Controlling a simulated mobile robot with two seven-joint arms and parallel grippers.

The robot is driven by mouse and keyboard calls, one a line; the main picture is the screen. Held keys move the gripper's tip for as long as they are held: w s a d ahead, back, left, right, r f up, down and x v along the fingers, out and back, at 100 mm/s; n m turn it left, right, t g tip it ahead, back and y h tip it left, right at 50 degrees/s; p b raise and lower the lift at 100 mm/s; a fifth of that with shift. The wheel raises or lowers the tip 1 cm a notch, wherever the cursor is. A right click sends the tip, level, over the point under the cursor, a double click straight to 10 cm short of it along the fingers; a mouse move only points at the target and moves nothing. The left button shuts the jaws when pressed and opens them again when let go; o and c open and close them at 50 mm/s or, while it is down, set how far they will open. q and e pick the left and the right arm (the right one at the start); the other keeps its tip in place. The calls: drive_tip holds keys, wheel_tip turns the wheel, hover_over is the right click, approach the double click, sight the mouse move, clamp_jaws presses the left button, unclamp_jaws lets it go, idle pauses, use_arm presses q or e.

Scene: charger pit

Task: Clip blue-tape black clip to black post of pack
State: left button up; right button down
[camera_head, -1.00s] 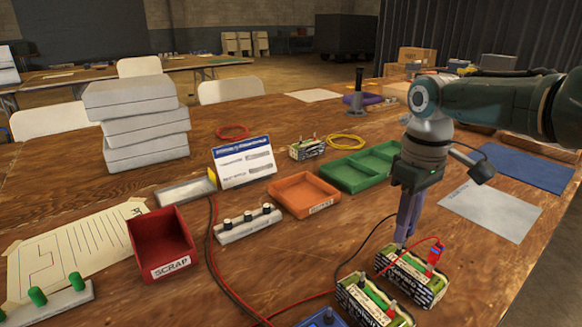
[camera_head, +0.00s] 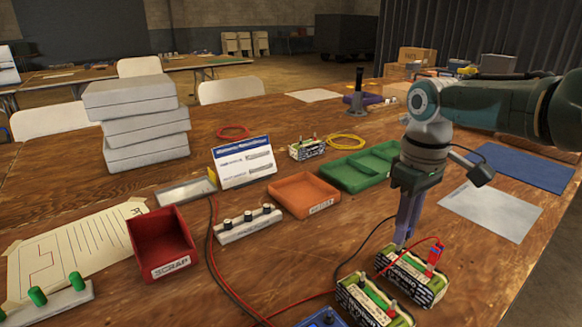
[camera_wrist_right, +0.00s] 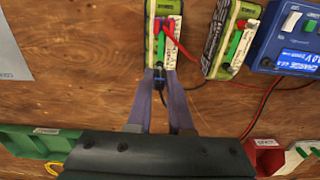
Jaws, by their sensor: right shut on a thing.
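My right gripper (camera_head: 402,240) points down at the left end of the right-hand pack (camera_head: 425,291), which has a green-and-white wrapped body. In the right wrist view the gripper (camera_wrist_right: 161,76) is shut on the black clip (camera_wrist_right: 160,82), at the near end of that pack (camera_wrist_right: 150,45). The fingers hide the black post, so I cannot tell whether the clip grips it. A red clip (camera_head: 434,254) stands at the pack's other end with a red lead. A black lead (camera_head: 362,243) runs from the gripper area to the left. My left gripper is out of view.
A second similar pack (camera_head: 347,297) lies close beside the first. A blue charger (camera_head: 322,319) is at the bottom edge. An orange tray (camera_head: 322,202), a green tray (camera_head: 345,179) and a red scrap bin (camera_head: 147,260) stand further left. The wood right of the packs is clear.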

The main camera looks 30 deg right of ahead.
drive_tip(key=c, duration=0.7)
unclamp_jaws()
drive_tip(key=shift+c, duration=0.2)
drive_tip(key=shift+o, duration=0.3)
drive_tip(key=shift+o, duration=0.7)
wheel_tip(320, 180, up, 8)
drive_tip(key=p, duration=0.7)
drive_tip(key=shift+f+p, duration=0.2)
drive_tip(key=shift+p, duration=0.2)
drive_tip(key=shift+f, duration=0.1)
